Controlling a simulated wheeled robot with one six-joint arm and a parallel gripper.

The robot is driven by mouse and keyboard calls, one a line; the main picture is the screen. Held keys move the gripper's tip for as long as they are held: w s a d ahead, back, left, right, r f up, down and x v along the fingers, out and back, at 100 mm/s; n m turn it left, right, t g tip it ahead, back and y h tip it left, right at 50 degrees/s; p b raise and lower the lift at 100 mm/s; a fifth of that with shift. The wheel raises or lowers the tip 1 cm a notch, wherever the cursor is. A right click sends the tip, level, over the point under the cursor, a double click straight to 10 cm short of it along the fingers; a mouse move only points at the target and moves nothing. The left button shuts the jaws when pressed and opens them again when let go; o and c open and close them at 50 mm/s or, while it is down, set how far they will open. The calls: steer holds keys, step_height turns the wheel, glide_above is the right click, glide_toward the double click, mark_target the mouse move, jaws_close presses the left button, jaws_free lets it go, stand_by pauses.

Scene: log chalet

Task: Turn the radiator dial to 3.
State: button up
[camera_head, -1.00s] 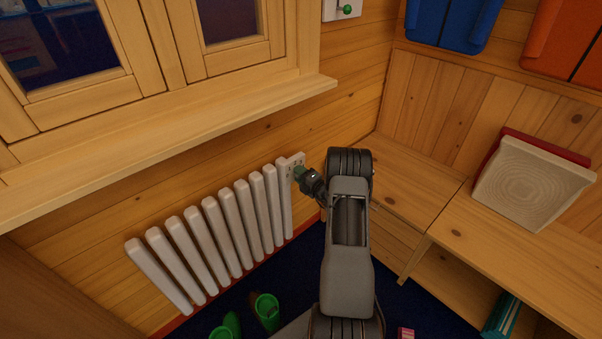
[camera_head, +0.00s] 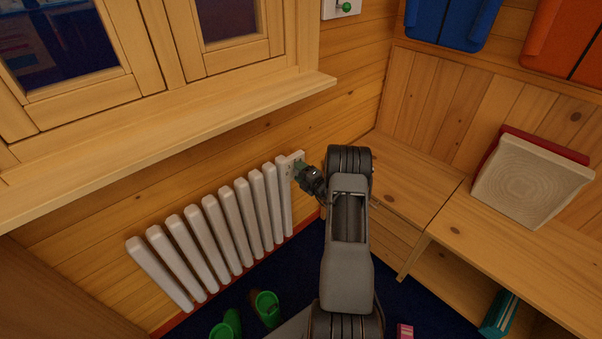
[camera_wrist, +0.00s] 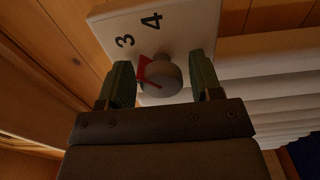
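The radiator dial (camera_wrist: 163,80) is a round pale knob with a red pointer (camera_wrist: 146,70), on a white plate (camera_wrist: 185,28) with black numerals. The 3 (camera_wrist: 124,41) and 4 (camera_wrist: 151,19) show; the rest of the scale is hidden. The pointer slants up and left, roughly towards the 3. My gripper (camera_wrist: 160,62) is open, with one green finger on each side of the knob and a small gap visible on both sides. In the head view my gripper (camera_head: 301,172) is at the plate (camera_head: 292,159) at the radiator's right end and hides the dial.
The white ribbed radiator (camera_head: 213,222) hangs below a wooden window sill (camera_head: 180,125). A wooden bench (camera_head: 500,225) with a pale square object (camera_head: 530,183) stands at right. Green boots (camera_head: 265,308) stand on the dark blue floor below.

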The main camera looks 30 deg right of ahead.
steer(key=shift+o, duration=0.4)
steer(key=shift+s, duration=0.1)
steer(key=s+d+p, duration=0.2)
steer(key=s, duration=1.1)
steer(key=shift+s, duration=0.25)
